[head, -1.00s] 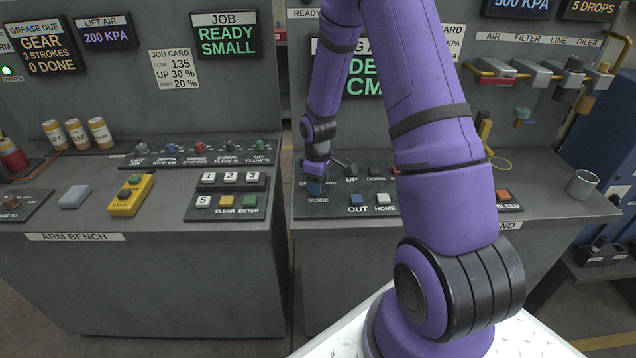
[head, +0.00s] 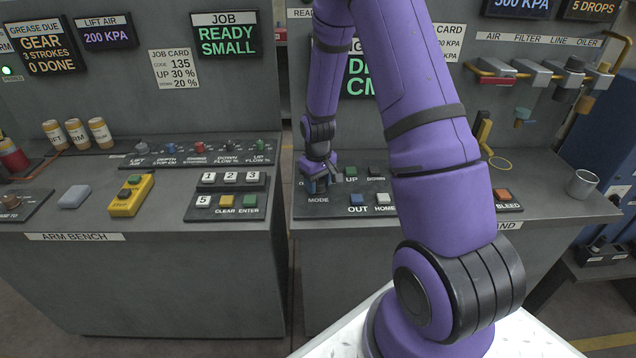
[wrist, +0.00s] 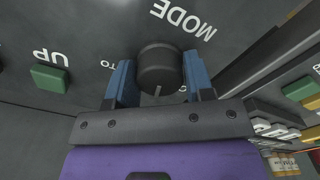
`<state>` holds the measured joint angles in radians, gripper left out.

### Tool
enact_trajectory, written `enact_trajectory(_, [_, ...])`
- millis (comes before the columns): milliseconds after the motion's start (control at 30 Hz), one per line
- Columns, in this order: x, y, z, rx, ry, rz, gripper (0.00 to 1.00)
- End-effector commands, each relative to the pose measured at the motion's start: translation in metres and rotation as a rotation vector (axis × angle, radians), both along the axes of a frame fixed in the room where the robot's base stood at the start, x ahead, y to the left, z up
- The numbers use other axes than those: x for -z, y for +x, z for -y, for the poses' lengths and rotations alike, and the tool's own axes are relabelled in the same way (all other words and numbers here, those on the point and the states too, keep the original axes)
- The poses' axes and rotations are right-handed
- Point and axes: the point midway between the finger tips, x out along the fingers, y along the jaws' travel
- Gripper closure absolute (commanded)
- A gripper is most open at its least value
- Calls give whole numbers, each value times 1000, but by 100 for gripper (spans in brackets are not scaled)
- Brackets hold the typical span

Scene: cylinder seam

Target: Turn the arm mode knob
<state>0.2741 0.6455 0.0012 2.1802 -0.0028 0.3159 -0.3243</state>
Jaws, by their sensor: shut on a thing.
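The arm mode knob (wrist: 159,68) is a dark round knob with a pale pointer line, on a dark panel beside the printed word MODE. In the wrist view it sits between the two blue fingers of my gripper (wrist: 160,84), which are shut on its sides. In the head view my gripper (head: 318,184) is down at the left end of the right-hand panel, above the MODE label, and hides the knob.
A green UP button (wrist: 49,78) lies close beside the gripper. Blue OUT (head: 357,198) and white HOME (head: 383,197) buttons sit to the right. A keypad (head: 228,190) stands on the left bench across a gap.

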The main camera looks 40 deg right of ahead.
Motion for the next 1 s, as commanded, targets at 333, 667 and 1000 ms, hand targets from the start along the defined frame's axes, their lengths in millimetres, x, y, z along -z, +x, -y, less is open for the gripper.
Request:
enact_trajectory(333, [0, 0, 0, 193, -1, 1, 76])
enact_trajectory(667, [0, 1, 0, 255, 0, 1, 76])
enact_trajectory(1000, [0, 1, 0, 256, 0, 1, 76])
